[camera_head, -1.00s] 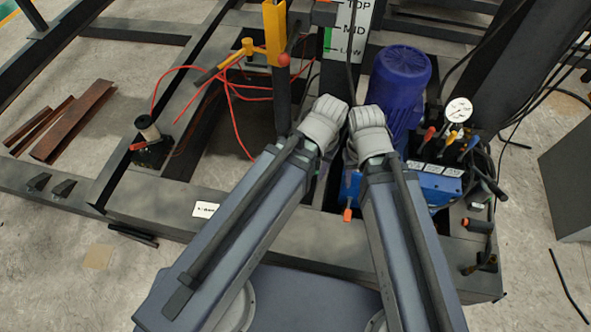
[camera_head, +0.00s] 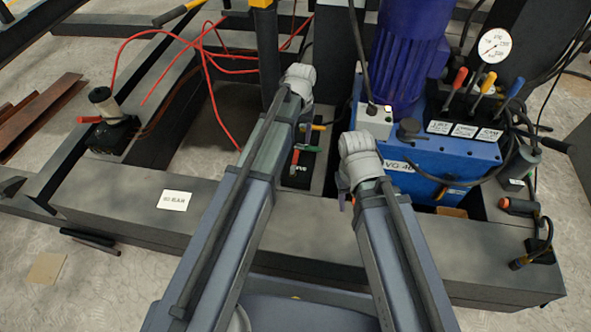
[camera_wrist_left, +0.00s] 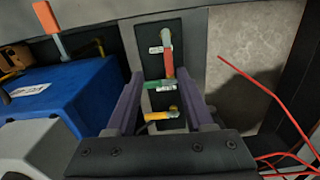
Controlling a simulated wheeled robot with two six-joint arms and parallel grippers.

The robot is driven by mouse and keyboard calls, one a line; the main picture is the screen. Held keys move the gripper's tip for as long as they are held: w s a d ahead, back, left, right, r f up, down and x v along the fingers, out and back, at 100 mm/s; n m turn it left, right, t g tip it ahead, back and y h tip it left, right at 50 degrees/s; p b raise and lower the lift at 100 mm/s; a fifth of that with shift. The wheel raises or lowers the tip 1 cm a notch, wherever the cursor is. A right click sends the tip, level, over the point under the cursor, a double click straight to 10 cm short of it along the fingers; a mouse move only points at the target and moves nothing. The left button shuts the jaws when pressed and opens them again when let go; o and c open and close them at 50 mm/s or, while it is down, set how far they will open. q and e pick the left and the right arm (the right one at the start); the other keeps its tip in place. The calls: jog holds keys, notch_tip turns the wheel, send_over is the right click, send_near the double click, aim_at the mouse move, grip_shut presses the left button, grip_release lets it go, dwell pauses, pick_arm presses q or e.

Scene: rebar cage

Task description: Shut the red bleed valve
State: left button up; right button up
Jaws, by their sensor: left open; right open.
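The red bleed valve handle (camera_head: 295,157) sits on a dark valve plate (camera_head: 299,178), partly behind my left arm. In the left wrist view the red handle (camera_wrist_left: 169,64) runs lengthwise along the plate, at a right angle to the green handle (camera_wrist_left: 160,85) and yellow handle (camera_wrist_left: 161,115), which lie crosswise. My left gripper (camera_wrist_left: 161,82) is open above the valve row, its two fingers either side of the handles; contact cannot be told. In the head view my left gripper (camera_head: 300,78) shows mostly its wrist housing.
The blue power unit (camera_head: 425,157) with blue motor (camera_head: 408,60), levers and gauge (camera_head: 494,45) stands right of the valves. Red hoses (camera_head: 205,60) loop at the left. A dark post (camera_head: 267,45) stands close to my left wrist. A frame beam (camera_head: 110,210) crosses in front.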

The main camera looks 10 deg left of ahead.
pick_arm(q)
jog(key=b, duration=0.4)
send_near(296, 158)
jog(key=shift+a, duration=0.2)
pick_arm(e)
notch_tip(296, 158, down, 6)
jog(key=shift+r, duration=0.25)
pick_arm(q)
notch_tip(296, 158, down, 8)
jog(key=b, duration=0.7)
jog(key=shift+r, duration=0.1)
pick_arm(e)
notch_tip(296, 158, down, 8)
jog(key=shift+r, duration=0.1)
pick_arm(q)
jog(key=shift+c, duration=0.4)
grip_shut()
jog(key=shift+s, duration=0.1)
